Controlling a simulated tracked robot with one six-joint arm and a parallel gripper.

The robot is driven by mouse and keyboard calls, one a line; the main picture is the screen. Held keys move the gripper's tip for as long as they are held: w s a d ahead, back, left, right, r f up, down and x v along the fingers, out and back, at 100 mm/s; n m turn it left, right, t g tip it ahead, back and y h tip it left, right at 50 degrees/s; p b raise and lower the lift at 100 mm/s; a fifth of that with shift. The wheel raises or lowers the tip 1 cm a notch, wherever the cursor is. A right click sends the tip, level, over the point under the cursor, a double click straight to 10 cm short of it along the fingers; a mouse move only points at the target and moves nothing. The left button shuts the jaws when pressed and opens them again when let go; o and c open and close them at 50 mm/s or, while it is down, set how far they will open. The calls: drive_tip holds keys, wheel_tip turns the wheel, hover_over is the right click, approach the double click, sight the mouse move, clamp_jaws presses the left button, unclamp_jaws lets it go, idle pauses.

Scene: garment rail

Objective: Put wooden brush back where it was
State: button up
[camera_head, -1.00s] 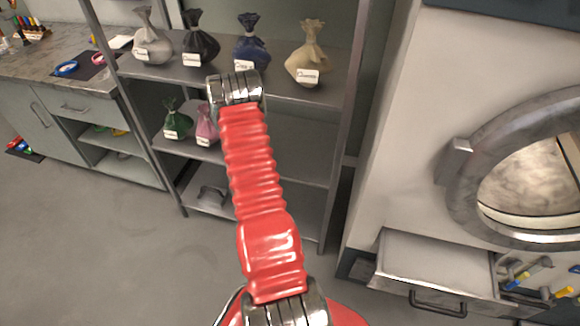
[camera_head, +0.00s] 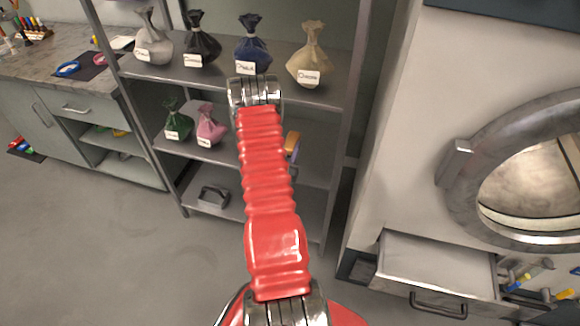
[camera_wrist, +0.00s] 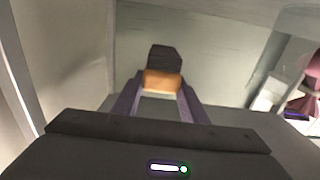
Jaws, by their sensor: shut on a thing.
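The wooden brush (camera_wrist: 163,80) is between the fingers of my gripper (camera_wrist: 159,98) in the wrist view. It shows an orange-brown wooden part and a dark block at its far end. My gripper is shut on it. In the head view my red arm hides most of the gripper. An orange piece, apparently the brush (camera_head: 292,143), shows just right of the arm, in front of the rack's middle shelf. I cannot tell whether the brush touches the shelf.
A grey metal rack (camera_head: 330,92) holds several tied, labelled bags on top. Green (camera_head: 176,122) and pink (camera_head: 210,127) bags stand on its middle shelf. A grey object (camera_head: 212,196) lies on the bottom shelf. A drawer (camera_head: 435,272) stands open at right, below a round door.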

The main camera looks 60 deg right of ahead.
drive_tip(key=shift+f, duration=2.7)
drive_tip(key=shift+f, duration=2.1)
drive_tip(key=o, duration=1.2)
drive_tip(key=shift+f, duration=0.1)
drive_tip(key=a, duration=0.4)
drive_tip(key=s+a, duration=0.1)
drive_tip(key=a, duration=0.7)
drive_tip(key=shift+s, duration=0.4)
